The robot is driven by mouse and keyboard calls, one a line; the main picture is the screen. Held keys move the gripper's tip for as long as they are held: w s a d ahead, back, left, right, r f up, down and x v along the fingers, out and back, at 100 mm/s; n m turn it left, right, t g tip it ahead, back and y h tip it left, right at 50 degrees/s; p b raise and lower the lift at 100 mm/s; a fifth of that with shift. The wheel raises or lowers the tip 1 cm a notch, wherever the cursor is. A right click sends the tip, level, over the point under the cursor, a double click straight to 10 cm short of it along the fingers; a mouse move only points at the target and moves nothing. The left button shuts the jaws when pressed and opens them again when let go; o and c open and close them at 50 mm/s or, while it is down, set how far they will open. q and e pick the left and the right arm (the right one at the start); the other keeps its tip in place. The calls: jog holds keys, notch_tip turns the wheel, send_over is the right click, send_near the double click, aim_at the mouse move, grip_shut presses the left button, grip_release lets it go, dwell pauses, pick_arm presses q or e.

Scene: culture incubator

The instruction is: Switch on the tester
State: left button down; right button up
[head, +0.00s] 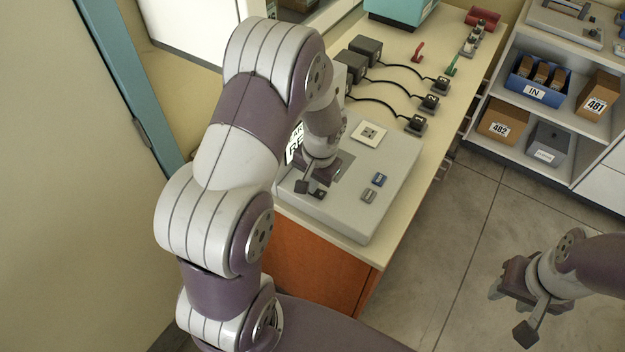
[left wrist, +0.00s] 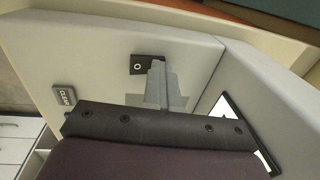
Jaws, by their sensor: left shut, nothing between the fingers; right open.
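The tester (head: 385,190) is a grey console on the bench, with a lit screen (head: 294,143) mostly hidden behind my left arm. A small black rocker switch (head: 319,195) sits on its top near the front left. In the left wrist view the switch (left wrist: 140,64) shows a round mark. My left gripper (head: 318,181) is shut and empty, pointing down just beside the switch. In the left wrist view its fingertips (left wrist: 157,66) overlap the switch's right edge; I cannot tell whether they touch. My right gripper (head: 507,292) is open and empty over the floor.
The tester also has a blue button (head: 379,180), a grey button (head: 369,196) and a white socket plate (head: 369,133). In the left wrist view a grey button reads CLEAR (left wrist: 64,96). Black adapters with cables (head: 366,50) lie behind. Shelves with boxes (head: 502,119) stand right.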

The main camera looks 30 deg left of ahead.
pick_arm(q)
jog(key=shift+d+r, duration=0.15)
jog(key=shift+d, duration=0.55)
jog(key=shift+r, duration=0.15)
jog(key=r+p, duration=0.5)
jog(key=shift+w+a, duration=0.1)
jog(key=shift+a, duration=0.1)
jog(key=shift+a+r+b, duration=0.2)
jog(key=shift+r+b, duration=0.1)
jog(key=shift+b, duration=0.4)
notch_tip(320, 180, up, 7)
send_over(317, 191)
jog(key=a, duration=0.1)
jog(key=shift+a+r+b, duration=0.2)
jog(key=shift+r+b, duration=0.25)
jog(key=shift+r, duration=0.1)
